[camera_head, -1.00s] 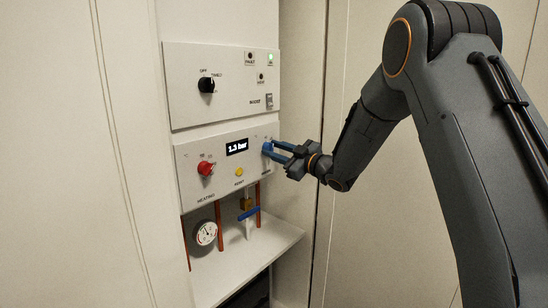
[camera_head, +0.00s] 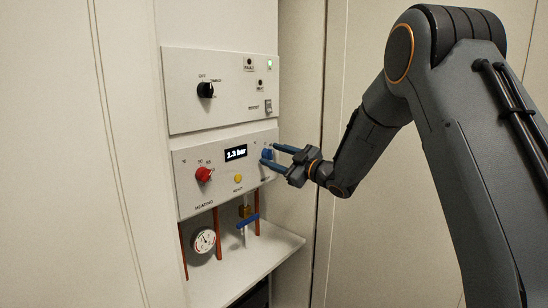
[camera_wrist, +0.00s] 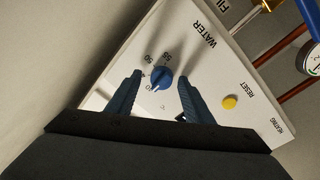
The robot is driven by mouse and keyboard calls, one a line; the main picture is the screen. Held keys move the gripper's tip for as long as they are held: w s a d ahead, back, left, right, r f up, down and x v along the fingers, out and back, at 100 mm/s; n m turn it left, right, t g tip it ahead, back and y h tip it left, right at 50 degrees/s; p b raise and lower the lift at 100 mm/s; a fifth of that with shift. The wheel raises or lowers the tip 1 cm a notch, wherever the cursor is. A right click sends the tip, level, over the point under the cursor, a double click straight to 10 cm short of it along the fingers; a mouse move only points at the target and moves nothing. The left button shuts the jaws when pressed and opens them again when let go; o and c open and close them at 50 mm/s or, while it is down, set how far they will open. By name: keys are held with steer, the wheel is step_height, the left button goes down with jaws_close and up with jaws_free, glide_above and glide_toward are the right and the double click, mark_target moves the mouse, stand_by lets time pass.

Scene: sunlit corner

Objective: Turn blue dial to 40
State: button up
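The blue dial (camera_head: 266,154) is on the right of the lower white panel. It also shows in the wrist view (camera_wrist: 161,78), with a light pointer mark and small numbers around it. I read 50 and 55 on the upper side; the label near the mark is too small to read surely. My gripper (camera_head: 271,155) is at the dial with its blue fingers spread. In the wrist view my gripper (camera_wrist: 160,80) has one finger on each side of the dial, with a visible gap on both sides. It holds nothing.
A red knob (camera_head: 203,174), a yellow reset button (camera_head: 238,178) and a display (camera_head: 236,153) reading about 1.3 bar share the panel. A black knob (camera_head: 205,90) is above. Pipes, a blue valve lever (camera_head: 248,221) and a gauge (camera_head: 204,241) are below, over a white shelf (camera_head: 255,262).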

steer(key=shift+a, duration=0.1)
steer(key=b+v, duration=0.1)
steer(key=v, duration=0.7)
